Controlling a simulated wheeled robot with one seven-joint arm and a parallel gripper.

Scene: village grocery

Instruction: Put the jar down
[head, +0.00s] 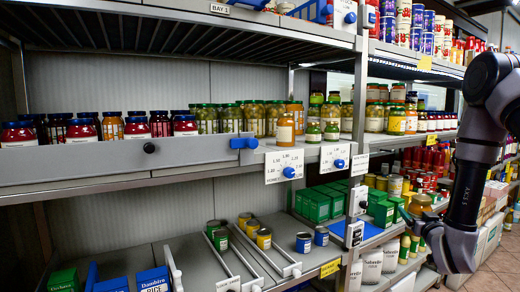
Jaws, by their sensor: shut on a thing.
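My gripper (417,216), at the end of my dark arm on the right, points left into the picture. It is shut on an amber jar (420,204) with an orange-brown lid. The jar looks upright, in front of the right-hand shelving and apart from the left bay. My wrist and fingers hide part of the gripper and the jar's lower side. A similar amber jar (285,130) stands at the front edge of the middle shelf, above the price cards.
The middle shelf (100,172) holds rows of dark, red, green and amber jars. Several cans (263,238) and green boxes (313,206) stand on the lower shelf, with bare room between dividers. Price cards (284,166) and blue clips stick out in front. Tiled floor shows at right.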

